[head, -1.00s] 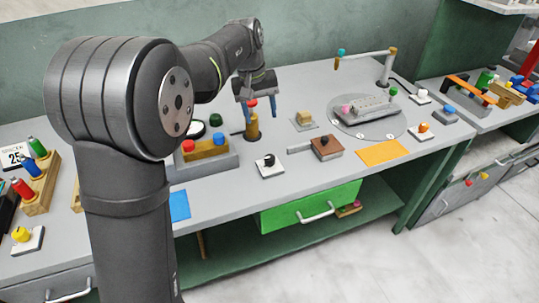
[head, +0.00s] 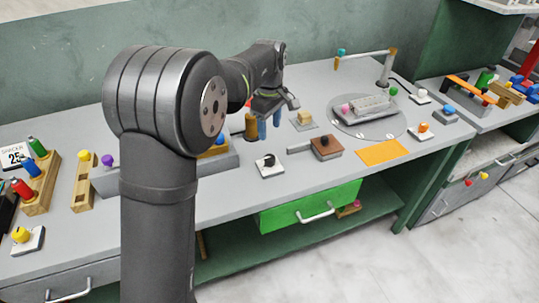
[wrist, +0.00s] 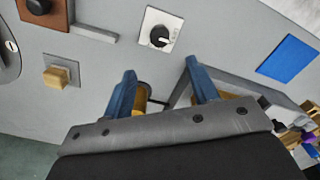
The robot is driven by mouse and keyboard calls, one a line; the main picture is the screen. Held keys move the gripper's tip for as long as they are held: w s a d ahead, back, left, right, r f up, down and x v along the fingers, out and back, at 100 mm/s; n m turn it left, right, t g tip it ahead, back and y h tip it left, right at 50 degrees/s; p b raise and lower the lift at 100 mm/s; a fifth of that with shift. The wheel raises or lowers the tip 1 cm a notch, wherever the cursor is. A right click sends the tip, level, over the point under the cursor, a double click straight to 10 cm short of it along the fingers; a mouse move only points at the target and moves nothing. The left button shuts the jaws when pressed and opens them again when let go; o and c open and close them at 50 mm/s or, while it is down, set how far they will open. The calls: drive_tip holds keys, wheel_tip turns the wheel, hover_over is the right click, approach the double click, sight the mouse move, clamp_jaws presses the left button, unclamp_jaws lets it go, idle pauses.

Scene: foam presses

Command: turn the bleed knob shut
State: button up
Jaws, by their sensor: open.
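A round black knob (head: 268,160) with a white pointer mark sits on a square white plate near the table's front edge. It is probably the bleed knob; the print on its plate is too small to read. It also shows in the wrist view (wrist: 160,36), beyond the gap between the fingertips. My gripper (head: 270,125) is open, with its two blue fingers pointing down, behind the knob in the head view and apart from it. In the wrist view my gripper (wrist: 161,70) has nothing gripped between the fingertips.
A brass post (head: 251,125) stands close beside my fingers. An orange mat (head: 384,152) lies farther right.

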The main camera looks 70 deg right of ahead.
sight(269, 157)
wheel_tip(269, 157, down, 12)
drive_tip(key=shift+r, duration=0.1)
drive_tip(key=shift+c, duration=0.2)
drive_tip(key=c, duration=0.9)
